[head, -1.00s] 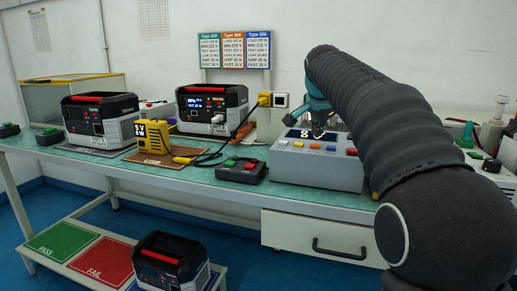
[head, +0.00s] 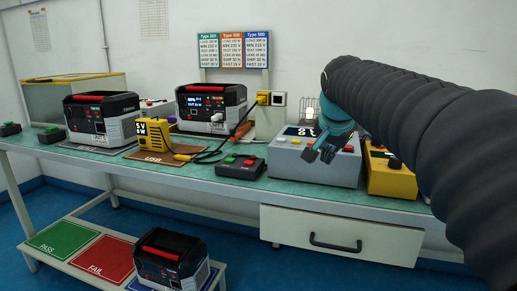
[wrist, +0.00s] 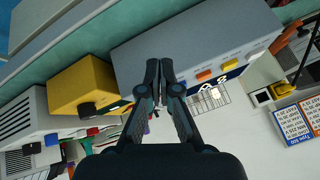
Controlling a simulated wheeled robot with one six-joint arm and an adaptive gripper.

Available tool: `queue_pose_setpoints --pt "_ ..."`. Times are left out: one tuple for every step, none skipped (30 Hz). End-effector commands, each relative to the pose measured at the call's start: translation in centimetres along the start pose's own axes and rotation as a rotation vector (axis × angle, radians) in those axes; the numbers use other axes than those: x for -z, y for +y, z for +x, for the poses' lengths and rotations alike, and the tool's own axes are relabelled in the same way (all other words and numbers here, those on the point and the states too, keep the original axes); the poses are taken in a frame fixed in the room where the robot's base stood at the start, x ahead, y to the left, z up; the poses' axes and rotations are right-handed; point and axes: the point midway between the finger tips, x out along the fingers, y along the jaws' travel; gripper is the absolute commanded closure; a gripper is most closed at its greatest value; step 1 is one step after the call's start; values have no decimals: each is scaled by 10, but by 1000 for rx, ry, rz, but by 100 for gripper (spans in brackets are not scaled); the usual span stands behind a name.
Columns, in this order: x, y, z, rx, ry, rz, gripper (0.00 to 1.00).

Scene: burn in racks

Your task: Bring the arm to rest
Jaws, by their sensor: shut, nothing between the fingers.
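My gripper (head: 318,151) is shut and empty, in front of the grey button box (head: 312,172) on the bench in the head view. In the wrist view my gripper (wrist: 160,68) has its two fingers together, over the face of the grey box (wrist: 200,40). I cannot tell whether the fingertips touch the box. My arm comes in from the right side of the head view and covers the right part of the bench.
A yellow box (head: 392,178) stands right of the grey box. Left are a small button box (head: 241,168), a yellow USB load (head: 153,136) and power stations (head: 213,108). A closed drawer (head: 340,234) is below. A low shelf (head: 62,263) holds another power station (head: 172,262).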

Motion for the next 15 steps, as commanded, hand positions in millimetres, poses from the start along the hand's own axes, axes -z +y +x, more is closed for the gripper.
queue_pose_setpoints --pt "-17 16 -8 0 -9 -41 100" --pt "-26 24 -11 1 -15 -69 100" --pt "-40 35 -14 1 -24 -107 100" --pt "-50 44 -16 1 -30 -136 100" --pt "-60 52 -18 2 -36 -165 100" --pt "-75 64 -20 3 -44 -203 100" --pt "-85 72 -21 5 -50 -231 100" --pt "-96 81 -22 6 -56 -258 100" --pt "-112 93 -22 7 -65 -295 100" --pt "-123 102 -23 9 -70 -323 100" --pt "-134 111 -23 11 -76 -351 100" --pt "-150 122 -22 14 -84 -388 100" --pt "-162 131 -22 16 -90 -415 100" --pt "-173 140 -21 18 -96 -442 100" --pt "-188 152 -19 21 -103 -477 100"
